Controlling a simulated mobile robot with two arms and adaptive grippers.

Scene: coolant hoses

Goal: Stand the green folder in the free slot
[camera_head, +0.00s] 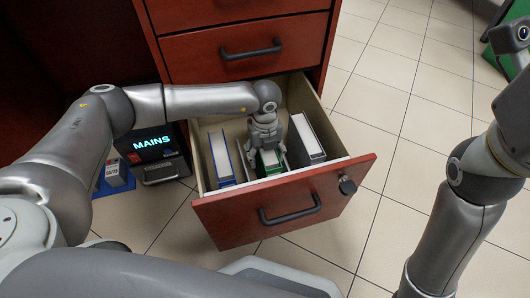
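The green folder (270,168) is inside the open drawer (283,205), between a blue folder and a dark-edged folder. It looks upright, but its upper part is hidden by my gripper. My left gripper (267,146) reaches down into the drawer from above, right at the green folder's top. Its fingertips are partly hidden, so I cannot tell whether they grip the folder or are just around it. My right arm rises at the right edge, away from the drawer; its gripper does not show.
The blue folder (221,158) stands at the drawer's left, the dark-edged folder (308,138) at its right. A unit with a "MAINS" display (152,143) and a blue item (113,180) are left of the drawer. Tiled floor (400,140) is clear at right.

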